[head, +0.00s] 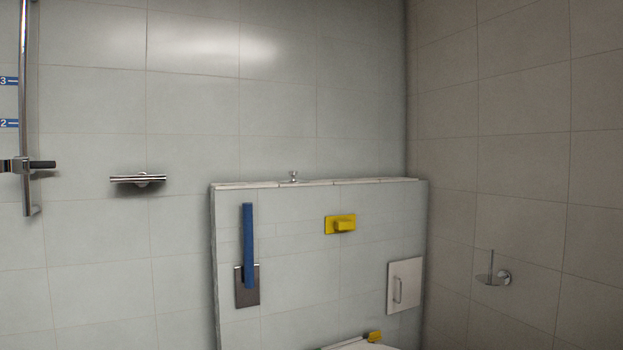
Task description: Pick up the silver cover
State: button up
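I cannot tell for sure which thing is the silver cover. A small shiny silver piece (293,176) stands on top of the low tiled wall, left of its middle. A pale square panel (404,285) with a metal handle is on the front of the same wall at the right. My gripper is not in view.
The low tiled wall (300,250) carries a folded-up blue bar (248,245) on a dark plate and a yellow flush plate (340,224). Part of a toilet (360,344) shows below. A metal shelf bar (138,179), a vertical rail (25,110) and a paper holder (493,277) project from the walls.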

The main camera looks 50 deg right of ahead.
aim_at(293, 173)
jog(key=z, duration=1.4)
